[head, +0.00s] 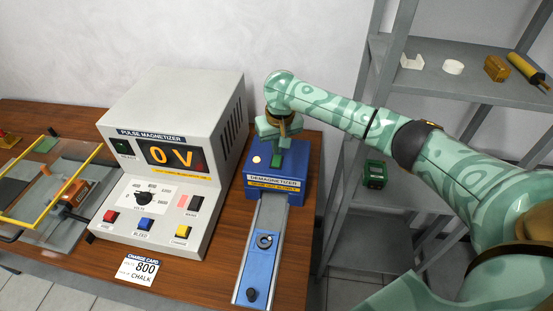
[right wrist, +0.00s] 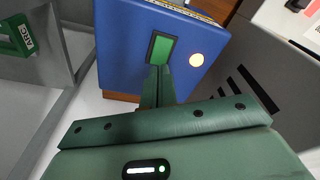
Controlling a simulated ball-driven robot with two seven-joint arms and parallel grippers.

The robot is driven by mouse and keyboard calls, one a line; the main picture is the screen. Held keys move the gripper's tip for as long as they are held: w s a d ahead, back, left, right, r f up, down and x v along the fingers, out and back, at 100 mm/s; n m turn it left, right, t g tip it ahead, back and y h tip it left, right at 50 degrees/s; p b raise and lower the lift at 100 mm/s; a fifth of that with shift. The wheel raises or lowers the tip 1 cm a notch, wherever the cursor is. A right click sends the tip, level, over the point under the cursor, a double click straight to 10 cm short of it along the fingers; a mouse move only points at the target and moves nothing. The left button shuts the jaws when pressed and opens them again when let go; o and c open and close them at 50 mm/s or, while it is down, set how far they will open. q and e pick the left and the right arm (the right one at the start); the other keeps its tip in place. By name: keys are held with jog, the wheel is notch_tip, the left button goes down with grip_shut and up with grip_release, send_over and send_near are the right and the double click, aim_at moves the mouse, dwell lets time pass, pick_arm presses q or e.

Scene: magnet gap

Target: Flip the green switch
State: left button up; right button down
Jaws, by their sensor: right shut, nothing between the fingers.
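The green switch (head: 276,158) is set in the top of the blue demagnetizer (head: 262,190), beside a glowing round lamp (head: 256,160). In the right wrist view the green switch (right wrist: 161,50) shows as a green rectangle in a dark frame, with the lamp (right wrist: 196,60) to its right. My right gripper (head: 281,146) is shut and empty, pointing down at the switch. In the right wrist view its fingertips (right wrist: 158,72) overlap the switch's near end; whether they touch it I cannot tell. My left gripper is not in view.
A blue sled (head: 259,265) lies on the demagnetizer's rail. A grey shelf (head: 470,75) with small objects stands at the right.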

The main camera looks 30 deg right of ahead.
aim_at(277, 158)
jog(key=shift+f, duration=1.2)
dwell(0.6)
notch_tip(277, 158, up, 3)
jog(key=p, duration=0.4)
jog(key=shift+r, duration=0.1)
notch_tip(277, 158, up, 4)
jog(key=p, duration=0.5)
jog(key=shift+p, duration=0.35)
